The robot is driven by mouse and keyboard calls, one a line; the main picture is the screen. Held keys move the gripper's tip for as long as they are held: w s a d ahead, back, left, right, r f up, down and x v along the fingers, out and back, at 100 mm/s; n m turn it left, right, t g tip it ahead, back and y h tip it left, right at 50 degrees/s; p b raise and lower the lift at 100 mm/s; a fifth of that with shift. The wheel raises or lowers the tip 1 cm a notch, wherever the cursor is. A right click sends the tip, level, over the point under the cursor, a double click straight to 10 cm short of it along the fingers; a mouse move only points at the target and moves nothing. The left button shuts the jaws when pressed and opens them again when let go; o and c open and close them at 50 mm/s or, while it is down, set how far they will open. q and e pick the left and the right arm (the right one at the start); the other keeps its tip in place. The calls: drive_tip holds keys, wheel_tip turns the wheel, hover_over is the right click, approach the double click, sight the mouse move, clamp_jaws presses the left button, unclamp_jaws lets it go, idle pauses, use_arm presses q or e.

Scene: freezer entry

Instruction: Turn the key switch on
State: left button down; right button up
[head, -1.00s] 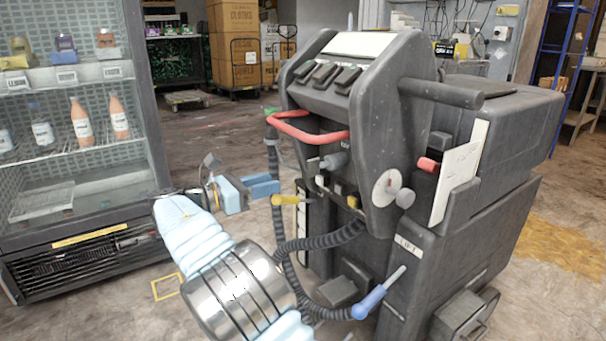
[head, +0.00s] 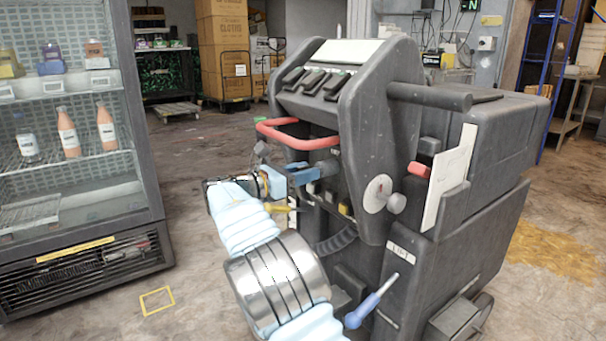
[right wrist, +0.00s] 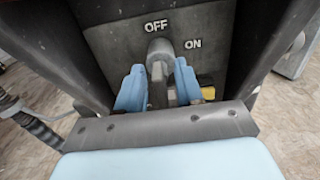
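The key switch (right wrist: 160,48) is a grey round knob on the machine's panel in the right wrist view. The word OFF is printed above it and ON to its upper right. In the head view the switch (head: 328,162) is partly hidden by my right gripper. My right gripper (head: 290,177) is at the front of the dark grey machine (head: 372,130), below the red handle. In the right wrist view its two blue fingers (right wrist: 160,88) are apart, one on each side of the switch. Contact with the switch cannot be made out. My left gripper is not in view.
A red loop handle (head: 298,134) sits just above my right gripper. A yellow-handled part (head: 280,208) and a black hose (head: 337,241) are below it. A blue-handled lever (head: 370,303) sticks out lower down. A glass-front fridge (head: 150,170) stands at the left, with open floor between.

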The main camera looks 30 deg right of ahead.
clamp_jaws()
